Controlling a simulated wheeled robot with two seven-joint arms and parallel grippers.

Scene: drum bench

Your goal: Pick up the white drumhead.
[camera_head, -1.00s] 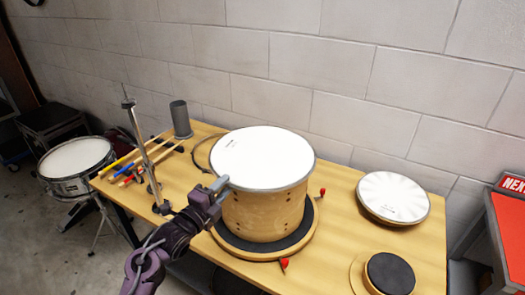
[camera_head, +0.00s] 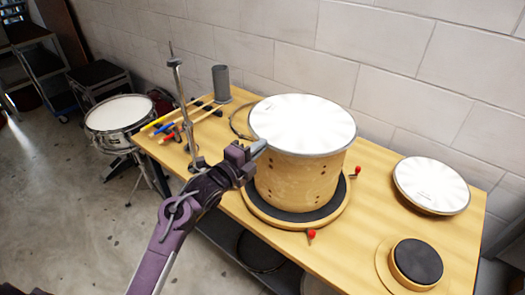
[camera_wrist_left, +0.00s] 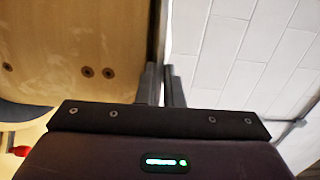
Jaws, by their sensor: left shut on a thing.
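The white drumhead (camera_head: 302,122), a round white disc with a grey rim, lies level on top of a wooden drum shell (camera_head: 295,180). My left gripper (camera_head: 258,149) is at the drumhead's near left rim, shut on that rim. In the left wrist view its two fingers (camera_wrist_left: 165,86) are close together at the dark rim edge (camera_wrist_left: 157,35), beside the wooden shell (camera_wrist_left: 75,50). I cannot see any gap between drumhead and shell. My right gripper is not in view.
The drum stands on a round dark-topped base (camera_head: 300,218) with red knobs. A second white disc (camera_head: 431,185) lies to the right, near a small black pad (camera_head: 416,261). A metal stand (camera_head: 184,110), sticks (camera_head: 165,122) and a grey cylinder (camera_head: 221,84) are at left.

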